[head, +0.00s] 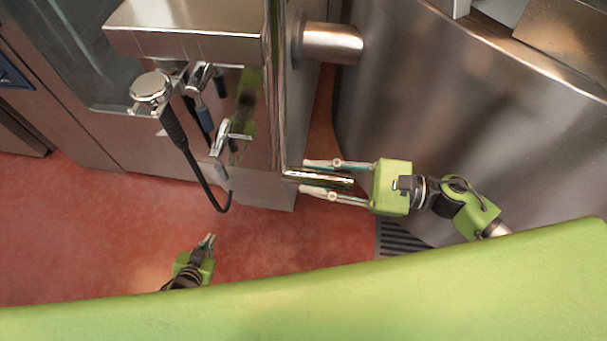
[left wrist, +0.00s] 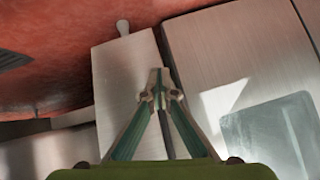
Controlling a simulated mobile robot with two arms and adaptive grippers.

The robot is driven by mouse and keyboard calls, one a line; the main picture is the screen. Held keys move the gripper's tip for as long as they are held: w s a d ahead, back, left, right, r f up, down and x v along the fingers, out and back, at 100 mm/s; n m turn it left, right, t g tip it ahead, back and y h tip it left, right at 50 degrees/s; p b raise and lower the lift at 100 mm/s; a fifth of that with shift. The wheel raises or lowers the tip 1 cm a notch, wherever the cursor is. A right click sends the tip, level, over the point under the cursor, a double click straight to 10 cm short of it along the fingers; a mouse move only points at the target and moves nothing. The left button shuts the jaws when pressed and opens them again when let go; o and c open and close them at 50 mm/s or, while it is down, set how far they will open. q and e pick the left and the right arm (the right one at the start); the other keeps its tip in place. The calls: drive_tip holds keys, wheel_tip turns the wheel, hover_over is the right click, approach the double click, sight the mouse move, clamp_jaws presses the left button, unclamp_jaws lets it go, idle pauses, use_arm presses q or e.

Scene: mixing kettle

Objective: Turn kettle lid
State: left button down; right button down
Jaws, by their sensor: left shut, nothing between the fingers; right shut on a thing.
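The large curved steel side of the kettle (head: 440,110) fills the right of the head view. I cannot tell its lid apart for certain. A shiny metal bar handle (head: 318,178) sticks out to the right from the lower end of an upright steel edge. My right gripper (head: 325,180) has its two fingers along both sides of this bar, pointing left, and is shut on it. My left gripper (head: 209,240) is low over the red floor, shut and empty, apart from everything. It also shows in the left wrist view (left wrist: 160,80), its fingertips together.
A steel box-like unit (head: 190,45) stands at the upper left, with a hand shower (head: 151,88) and black hose (head: 205,180) below it. A thick steel pipe (head: 332,43) juts toward the kettle. The red floor (head: 90,230) is open at the left. A dark floor grate (head: 398,240) lies below the right gripper.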

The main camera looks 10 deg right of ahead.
drive_tip(key=shift+w+r, duration=0.1)
drive_tip(key=shift+r, duration=0.05)
use_arm(q)
drive_tip(key=w+d+r+m+t+h, duration=0.3)
drive_tip(key=w+d+r+m+h, duration=0.25)
drive_tip(key=r, duration=0.45)
drive_tip(key=s+d+r+m+g+h, duration=0.2)
drive_tip(key=d+r+m+g+h, duration=0.15)
drive_tip(key=d+r+h, duration=0.4)
drive_tip(key=s+d+r+m+g+h, duration=0.1)
drive_tip(key=s+d+r+m+g, duration=0.5)
drive_tip(key=d, duration=0.3)
drive_tip(key=s+d+r+m+g+h, duration=0.1)
drive_tip(key=s+d+r+m+g, duration=0.3)
drive_tip(key=s+d+r+g, duration=0.3)
drive_tip(key=s+a+r+m+t+y, duration=0.1)
drive_tip(key=s+a+r+m, duration=0.2)
drive_tip(key=r, duration=0.4)
drive_tip(key=w+a+r, duration=0.6)
drive_tip(key=a+r, duration=0.2)
hover_over(303, 179)
drive_tip(key=s, duration=0.4)
drive_tip(key=f, duration=0.1)
drive_tip(key=shift+w+a+f+m, duration=0.2)
drive_tip(key=shift+w+f+m, duration=0.2)
drive_tip(key=shift+w+f, duration=0.75)
drive_tip(key=shift+w+d+f, duration=0.1)
drive_tip(key=shift+w+f, duration=0.25)
drive_tip(key=shift+f, duration=0.2)
